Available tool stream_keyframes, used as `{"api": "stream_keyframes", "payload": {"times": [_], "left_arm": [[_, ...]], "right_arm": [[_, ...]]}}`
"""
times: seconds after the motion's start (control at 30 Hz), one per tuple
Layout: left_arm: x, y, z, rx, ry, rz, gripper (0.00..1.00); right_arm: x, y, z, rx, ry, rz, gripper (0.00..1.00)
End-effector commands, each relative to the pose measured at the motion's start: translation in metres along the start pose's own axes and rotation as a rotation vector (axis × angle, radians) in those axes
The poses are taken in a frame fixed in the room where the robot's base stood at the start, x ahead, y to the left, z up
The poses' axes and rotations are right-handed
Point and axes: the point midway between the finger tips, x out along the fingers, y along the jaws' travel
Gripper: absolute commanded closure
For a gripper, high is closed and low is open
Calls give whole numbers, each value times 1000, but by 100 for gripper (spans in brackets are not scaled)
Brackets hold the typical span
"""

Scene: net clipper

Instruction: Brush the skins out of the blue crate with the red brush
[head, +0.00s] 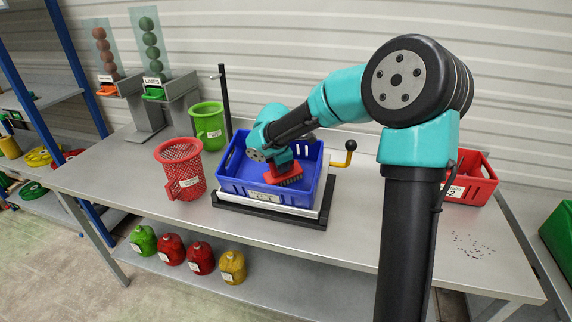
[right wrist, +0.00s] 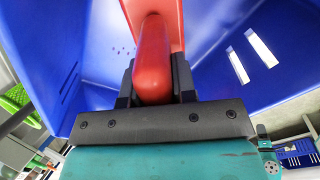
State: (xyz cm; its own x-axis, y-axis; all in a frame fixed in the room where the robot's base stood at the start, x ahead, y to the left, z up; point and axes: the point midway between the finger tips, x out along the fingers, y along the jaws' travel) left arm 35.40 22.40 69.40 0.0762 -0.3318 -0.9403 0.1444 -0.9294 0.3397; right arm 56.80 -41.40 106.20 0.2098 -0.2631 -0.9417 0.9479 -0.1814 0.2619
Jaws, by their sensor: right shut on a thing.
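The blue crate (head: 262,192) sits on a black-framed platform on the steel table. My right arm reaches into it from above. My right gripper (head: 279,163) is shut on the red brush (head: 284,175), whose head is low inside the crate. In the right wrist view the brush's red handle (right wrist: 152,62) stands between the two black fingers of the gripper (right wrist: 153,82), with blue crate walls (right wrist: 225,30) around. A few tiny dark specks (right wrist: 123,51) show on the blue surface there; I cannot tell whether they are skins or holes. My left gripper is not in view.
A red mesh basket (head: 181,170) and a green basket (head: 208,125) stand left of the crate.

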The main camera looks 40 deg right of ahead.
Motion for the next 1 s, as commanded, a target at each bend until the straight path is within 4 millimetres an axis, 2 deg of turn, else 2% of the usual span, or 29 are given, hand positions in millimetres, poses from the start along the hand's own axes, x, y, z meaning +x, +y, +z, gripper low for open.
{"api": "stream_keyframes", "payload": {"times": [0.2, 0.67, 1.0], "left_arm": [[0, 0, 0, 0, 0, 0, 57], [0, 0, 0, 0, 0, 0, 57], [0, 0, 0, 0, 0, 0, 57]], "right_arm": [[-1, 9, -11, 0, 0, 0, 100], [-1, 12, -14, 1, 0, 0, 100], [1, 26, -32, 0, 1, 0, 100]]}}
